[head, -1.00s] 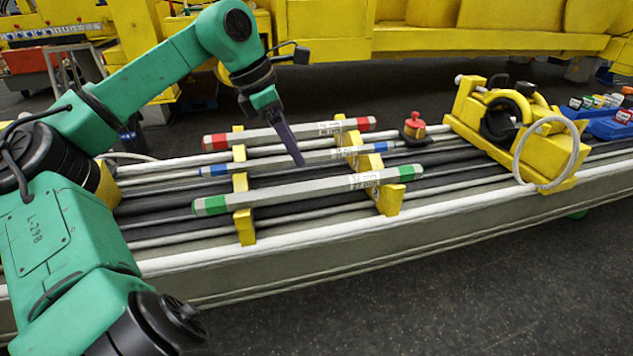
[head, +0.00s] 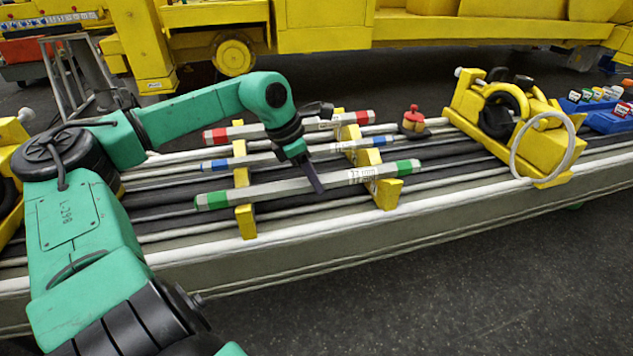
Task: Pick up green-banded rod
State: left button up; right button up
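The green-banded rod (head: 268,192) is a grey bar with a green band near each end. It lies across two yellow notched supports, nearest the front edge of the grey bench. My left gripper (head: 317,188) points down at the middle of this rod, and its dark finger overlaps the rod in the picture. I see the fingers edge-on, so I cannot tell whether they are open, or whether they touch the rod. My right gripper is not in view.
A blue-banded rod (head: 238,162) and a red-banded rod (head: 243,131) lie behind on the same yellow supports (head: 246,222). A red-topped knob (head: 413,120) and a yellow clamp with a pale ring (head: 541,160) stand to the right. Blue bins (head: 607,122) stand far right.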

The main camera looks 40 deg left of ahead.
pick_arm(q)
jog(key=shift+w+r, duration=0.1)
jog(key=shift+r, duration=0.05)
grip_shut()
dwell(1.0)
jog(key=shift+a+r, duration=0.1)
jog(key=shift+r, duration=0.5)
notch_tip(320, 180, up, 17)
jog(key=shift+f, duration=0.15)
